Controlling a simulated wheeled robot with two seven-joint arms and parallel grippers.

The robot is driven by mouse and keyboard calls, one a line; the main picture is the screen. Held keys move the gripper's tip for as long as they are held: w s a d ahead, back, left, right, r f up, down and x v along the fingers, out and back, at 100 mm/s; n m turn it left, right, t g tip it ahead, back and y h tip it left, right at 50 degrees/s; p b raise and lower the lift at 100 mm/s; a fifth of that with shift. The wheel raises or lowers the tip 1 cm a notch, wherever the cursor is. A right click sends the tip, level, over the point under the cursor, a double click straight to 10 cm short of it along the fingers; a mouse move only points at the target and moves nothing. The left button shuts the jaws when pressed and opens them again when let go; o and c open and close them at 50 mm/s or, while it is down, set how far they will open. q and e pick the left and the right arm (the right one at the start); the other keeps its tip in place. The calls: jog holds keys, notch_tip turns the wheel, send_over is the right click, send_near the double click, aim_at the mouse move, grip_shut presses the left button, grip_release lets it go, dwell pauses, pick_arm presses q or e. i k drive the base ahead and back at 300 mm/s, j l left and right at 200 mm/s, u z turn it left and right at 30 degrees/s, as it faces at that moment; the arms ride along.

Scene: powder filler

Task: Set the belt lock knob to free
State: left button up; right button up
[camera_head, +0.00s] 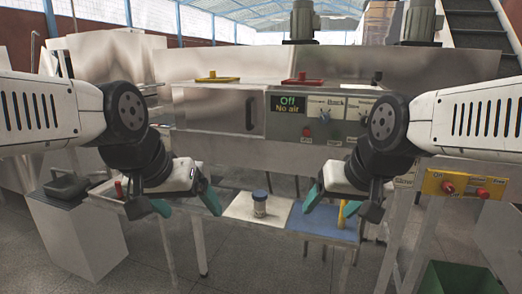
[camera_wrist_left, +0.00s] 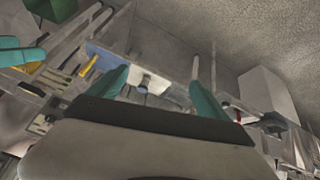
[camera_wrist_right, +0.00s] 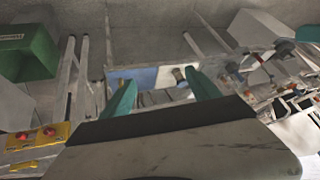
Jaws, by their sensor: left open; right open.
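The grey control panel (camera_head: 322,118) faces me at the middle of the head view. The lettering is too small to tell which knob is the belt lock. My left gripper (camera_head: 186,205) is open and empty, low left of the panel. My right gripper (camera_head: 342,206) is open and empty below the panel, left of the yellow box.
A lidded jar (camera_head: 259,204) stands on a white surface beside a blue mat (camera_head: 310,224). A red-topped control (camera_head: 118,188) is near my left gripper. A green bin (camera_head: 462,278) is on the floor at lower right. My right arm hides the panel's right end.

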aim_at(481, 191)
jog(key=z, duration=1.7)
